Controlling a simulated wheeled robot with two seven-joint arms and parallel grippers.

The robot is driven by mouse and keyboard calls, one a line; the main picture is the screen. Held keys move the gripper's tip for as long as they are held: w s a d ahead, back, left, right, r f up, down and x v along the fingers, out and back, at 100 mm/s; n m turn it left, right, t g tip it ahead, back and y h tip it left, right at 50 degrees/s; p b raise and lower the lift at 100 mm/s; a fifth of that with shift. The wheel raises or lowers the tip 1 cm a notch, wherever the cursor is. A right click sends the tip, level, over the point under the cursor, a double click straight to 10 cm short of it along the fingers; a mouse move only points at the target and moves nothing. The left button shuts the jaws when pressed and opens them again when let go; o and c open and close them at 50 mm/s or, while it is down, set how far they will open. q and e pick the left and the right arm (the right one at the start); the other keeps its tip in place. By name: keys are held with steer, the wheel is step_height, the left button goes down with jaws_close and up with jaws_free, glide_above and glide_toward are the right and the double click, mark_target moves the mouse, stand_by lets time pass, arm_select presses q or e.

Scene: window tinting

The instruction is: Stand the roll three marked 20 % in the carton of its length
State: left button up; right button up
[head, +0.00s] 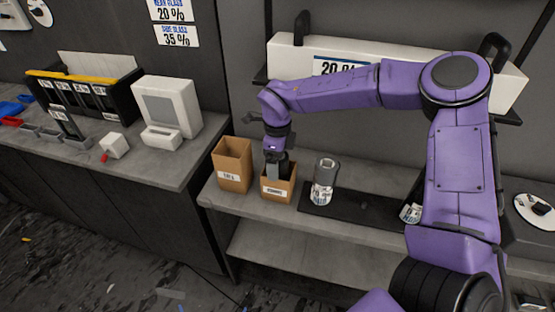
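Two open brown cartons stand side by side on the grey shelf: a taller carton (232,170) on the left and a shorter carton (277,191) on the right, each with a white label too small to read. My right gripper (276,172) points down into the mouth of the shorter carton. Its fingertips and anything between them are hidden by the carton wall. A grey and white roll (324,183) stands upright on the dark mat (352,206). Another roll (410,213) shows farther right, partly hidden behind my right arm. I cannot read any roll's marking. My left gripper is out of view.
A long white box (300,59) marked 20 % is on the wall behind. Wall signs (176,22) read rear glass 20 % and side glass 35 %. The left counter holds a white monitor-like device (168,108) and a black rack (85,97). The mat's middle is clear.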

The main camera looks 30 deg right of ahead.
step_height(320, 180, up, 12)
steer(key=b, duration=0.1)
steer(key=shift+r, duration=0.2)
steer(key=shift+s+f, duration=0.1)
stand_by(0.5)
